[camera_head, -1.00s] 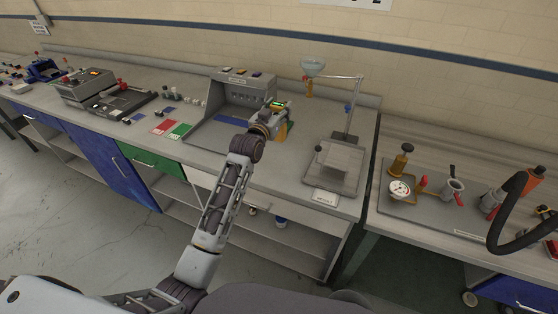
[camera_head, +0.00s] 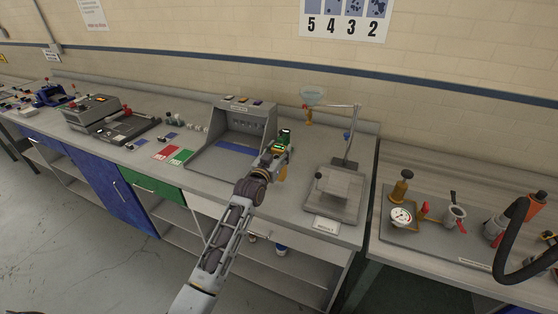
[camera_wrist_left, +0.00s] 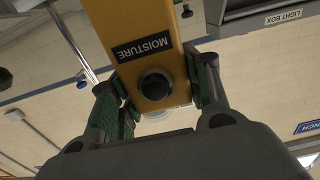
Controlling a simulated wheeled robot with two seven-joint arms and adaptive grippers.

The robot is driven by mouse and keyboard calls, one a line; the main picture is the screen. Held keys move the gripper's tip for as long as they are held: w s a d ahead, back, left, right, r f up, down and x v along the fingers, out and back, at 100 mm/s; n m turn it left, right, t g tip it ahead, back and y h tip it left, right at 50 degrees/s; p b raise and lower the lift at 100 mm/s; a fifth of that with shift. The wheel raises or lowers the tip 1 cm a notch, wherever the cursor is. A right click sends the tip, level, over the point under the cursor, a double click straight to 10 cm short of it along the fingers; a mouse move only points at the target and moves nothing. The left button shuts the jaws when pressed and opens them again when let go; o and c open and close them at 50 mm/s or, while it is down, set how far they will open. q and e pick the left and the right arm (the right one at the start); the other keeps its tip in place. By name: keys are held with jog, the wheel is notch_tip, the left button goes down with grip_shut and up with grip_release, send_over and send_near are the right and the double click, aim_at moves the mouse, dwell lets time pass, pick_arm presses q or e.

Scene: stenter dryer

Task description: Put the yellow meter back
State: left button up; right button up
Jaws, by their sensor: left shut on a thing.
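The yellow meter (camera_head: 283,174) is in my left gripper (camera_head: 271,159), above the bench at the right side of the grey light box (camera_head: 204,166). In the left wrist view the yellow meter (camera_wrist_left: 143,25) fills the top middle, with a black MOISTURE label and a round black knob. The green-padded fingers of my left gripper (camera_wrist_left: 158,88) press on both its sides. In the head view my gripper and wrist partly hide the meter. The meter's resting place cannot be made out. My right gripper is not in view.
Right of the meter stands a rig with a glass funnel (camera_head: 313,97) on a post above a grey base plate (camera_head: 350,208). A gauge (camera_head: 401,215) is on the right bench.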

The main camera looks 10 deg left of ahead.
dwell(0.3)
pick_arm(q)
jog(key=shift+f, duration=1.95)
jog(key=o, duration=1.4)
jog(key=shift+s, duration=0.1)
jog(key=s+a, duration=0.2)
jog(key=s, duration=0.9)
jog(key=shift+s+a+b, duration=0.15)
jog(key=shift+s+b, duration=0.15)
jog(key=shift+b, duration=0.1)
